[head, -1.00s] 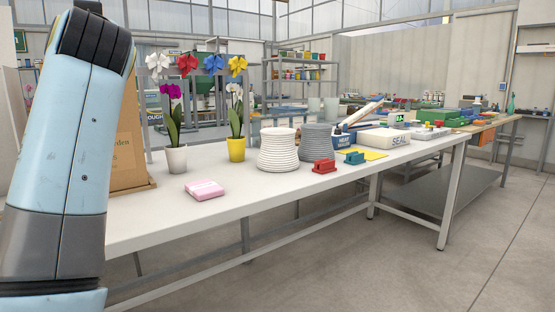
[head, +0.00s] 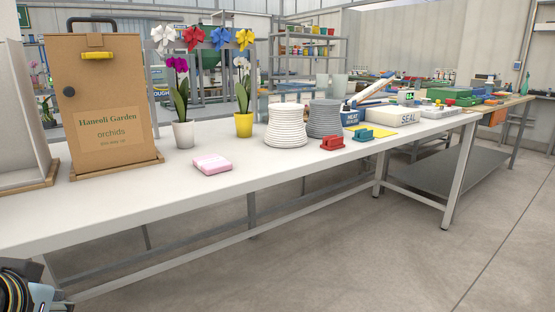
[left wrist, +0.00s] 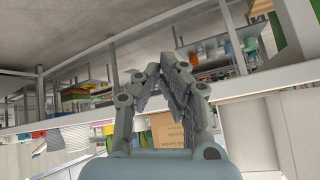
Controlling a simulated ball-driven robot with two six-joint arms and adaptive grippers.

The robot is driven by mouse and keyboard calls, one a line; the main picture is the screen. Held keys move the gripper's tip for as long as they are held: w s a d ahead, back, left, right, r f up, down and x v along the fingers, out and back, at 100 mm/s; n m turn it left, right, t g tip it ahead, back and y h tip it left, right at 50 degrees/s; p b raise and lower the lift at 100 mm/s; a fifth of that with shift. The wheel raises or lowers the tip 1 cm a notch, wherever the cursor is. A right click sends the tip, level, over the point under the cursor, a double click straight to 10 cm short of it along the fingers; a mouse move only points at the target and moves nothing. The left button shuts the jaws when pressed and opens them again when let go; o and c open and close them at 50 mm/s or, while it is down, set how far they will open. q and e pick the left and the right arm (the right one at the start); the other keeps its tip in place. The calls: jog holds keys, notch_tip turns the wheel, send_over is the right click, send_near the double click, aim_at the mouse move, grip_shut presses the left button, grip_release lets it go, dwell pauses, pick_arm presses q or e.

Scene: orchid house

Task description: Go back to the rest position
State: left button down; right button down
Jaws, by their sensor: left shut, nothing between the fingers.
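My left gripper (left wrist: 166,68) shows in the left wrist view with its two grey fingers closed together and nothing between them. It is away from the bench, with shelving and a ceiling or floor surface behind it. In the head view only a dark, rounded part of my left arm shows in the bottom left corner. My right gripper is in neither view.
The floor (head: 330,262) in front is clear.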

pick_arm(q)
jog(key=s+d+f+m+g+h, duration=0.1)
jog(key=s+d+f+g, duration=0.15)
jog(key=s, duration=0.55)
jog(key=s+d+f+m+g+h, duration=0.15)
jog(key=s+f, duration=0.25)
jog(key=s, duration=0.4)
jog(key=s+a+f+g, duration=0.1)
jog(key=s+a+f, duration=0.1)
jog(key=f, duration=1.2)
jog(key=s+a+f+g, duration=0.1)
jog(key=s+f, duration=0.1)
jog(key=f, duration=1.2)
jog(key=s+a+f+g, duration=0.1)
jog(key=s+f, duration=1.2)
jog(key=s, duration=0.4)
jog(key=shift+s+n, duration=0.3)
jog(key=shift+n, duration=0.05)
jog(key=shift+a, duration=0.1)
